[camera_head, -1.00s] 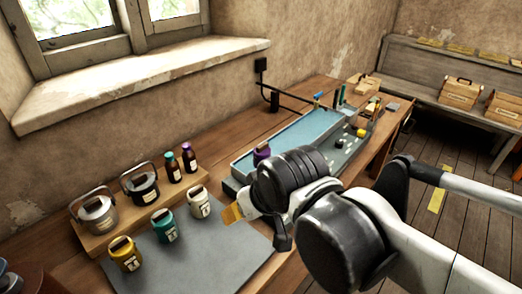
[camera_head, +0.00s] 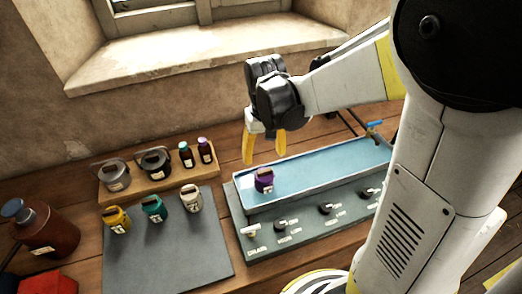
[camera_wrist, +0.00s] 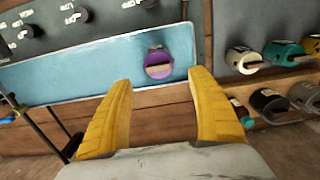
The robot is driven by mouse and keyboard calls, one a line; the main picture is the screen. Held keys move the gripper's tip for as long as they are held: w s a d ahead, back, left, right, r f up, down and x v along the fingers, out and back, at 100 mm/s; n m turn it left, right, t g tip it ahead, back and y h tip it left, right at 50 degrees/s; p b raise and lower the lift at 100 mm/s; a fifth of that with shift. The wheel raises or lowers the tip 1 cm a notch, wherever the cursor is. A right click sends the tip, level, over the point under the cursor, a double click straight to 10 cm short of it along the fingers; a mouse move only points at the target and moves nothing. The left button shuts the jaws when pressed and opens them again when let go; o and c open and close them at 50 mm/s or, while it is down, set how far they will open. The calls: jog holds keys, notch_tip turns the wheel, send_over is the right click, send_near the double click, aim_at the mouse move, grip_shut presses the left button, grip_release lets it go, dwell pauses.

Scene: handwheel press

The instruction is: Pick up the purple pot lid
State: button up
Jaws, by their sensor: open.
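The purple pot with its lid (camera_head: 264,178) stands at the left end of the blue tray (camera_head: 325,166). From above, the wrist view shows the round purple lid (camera_wrist: 158,60) with a pale bar-like grip across it. My gripper (camera_head: 265,148) has its yellow fingers pointing down, above and behind the pot. In the wrist view my gripper (camera_wrist: 160,82) is open and empty. The lid lies just beyond the fingertips, roughly centred between them and not touched. Whether lid and pot are separate pieces is hard to tell.
A panel with several knobs (camera_head: 324,208) runs along the tray's front. Yellow, teal and white pots (camera_head: 154,209) stand on a grey mat (camera_head: 170,262) to the left. Behind them, a wooden riser (camera_head: 130,190) holds two kettle-like pots and two small bottles. A blue tap (camera_head: 374,126) stands behind the tray.

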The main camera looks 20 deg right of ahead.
aim_at(265, 172)
notch_tip(265, 172, down, 3)
jog(key=shift+a+f+b, duration=0.1)
jog(key=shift+a+b, duration=0.05)
jog(key=shift+b, duration=0.15)
jog(key=f, duration=0.2)
jog(key=f+b, duration=0.1)
jog(key=f, duration=0.3)
jog(key=shift+d+b, duration=0.3)
jog(key=shift+d, duration=0.05)
jog(key=shift+r, duration=0.1)
jog(key=c, duration=1.1)
jog(key=shift+c, duration=0.2)
